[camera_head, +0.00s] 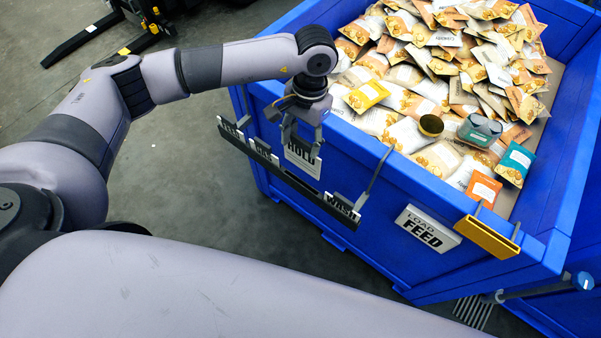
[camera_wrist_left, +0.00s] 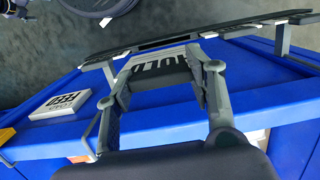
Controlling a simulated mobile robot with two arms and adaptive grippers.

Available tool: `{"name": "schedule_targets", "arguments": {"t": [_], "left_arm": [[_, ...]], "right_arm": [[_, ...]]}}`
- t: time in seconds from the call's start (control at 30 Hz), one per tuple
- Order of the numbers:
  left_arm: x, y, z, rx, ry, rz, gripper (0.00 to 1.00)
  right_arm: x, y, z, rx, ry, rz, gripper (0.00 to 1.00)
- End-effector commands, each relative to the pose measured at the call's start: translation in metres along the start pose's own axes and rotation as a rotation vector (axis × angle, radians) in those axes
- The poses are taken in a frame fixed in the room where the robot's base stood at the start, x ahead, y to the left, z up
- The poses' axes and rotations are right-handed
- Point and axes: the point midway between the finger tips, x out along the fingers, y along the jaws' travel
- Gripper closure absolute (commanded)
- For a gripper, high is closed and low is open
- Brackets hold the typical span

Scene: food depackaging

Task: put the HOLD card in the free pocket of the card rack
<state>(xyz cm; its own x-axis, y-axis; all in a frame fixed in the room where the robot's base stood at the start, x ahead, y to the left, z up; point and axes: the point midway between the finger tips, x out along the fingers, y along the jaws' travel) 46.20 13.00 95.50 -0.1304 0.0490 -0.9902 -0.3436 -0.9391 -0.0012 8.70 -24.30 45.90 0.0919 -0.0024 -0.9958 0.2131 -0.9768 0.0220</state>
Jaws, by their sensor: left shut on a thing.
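My left gripper (camera_head: 302,145) is shut on the white HOLD card (camera_head: 302,160), which hangs below its fingers with the lettering facing out. In the left wrist view the HOLD card (camera_wrist_left: 160,64) sits between the two fingertips. The black card rack (camera_head: 290,178) runs along the outside of the blue bin. Its pockets towards the left end hold cards, and a WASH card (camera_head: 343,207) stands towards the right end. The HOLD card is over the bare stretch between them. Whether its lower edge is inside the pocket I cannot tell. My right gripper is not in view.
The large blue bin (camera_head: 390,178) is full of food packets (camera_head: 420,65), with a green device (camera_head: 480,130) and a round tin (camera_head: 431,125) on top. A LOAD FEED sign (camera_head: 428,228) and a yellow bracket (camera_head: 487,237) are on its near side. Grey floor lies below the rack.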

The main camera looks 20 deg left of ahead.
Motion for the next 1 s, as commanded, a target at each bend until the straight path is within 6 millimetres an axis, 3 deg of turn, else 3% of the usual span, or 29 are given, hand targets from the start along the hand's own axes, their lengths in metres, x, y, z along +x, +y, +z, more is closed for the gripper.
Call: {"name": "schedule_targets", "arguments": {"t": [0.03,0.23,0.53,0.8,1.0], "left_arm": [[0.02,0.0,-0.002,-0.001,-0.003,0.002,0.85],[0.063,0.0,-0.009,-0.002,0.0,0.001,0.85],[0.085,0.0,-0.012,-0.002,0.001,0.001,0.85],[0.131,0.001,-0.018,-0.002,-0.001,0.002,0.85],[0.133,0.0,-0.019,-0.001,0.002,0.0,0.85]], "right_arm": [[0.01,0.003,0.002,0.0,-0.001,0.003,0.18],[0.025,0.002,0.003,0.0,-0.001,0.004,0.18],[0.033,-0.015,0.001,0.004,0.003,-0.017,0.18],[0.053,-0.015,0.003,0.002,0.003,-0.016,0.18],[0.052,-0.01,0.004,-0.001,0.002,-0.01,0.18]]}}
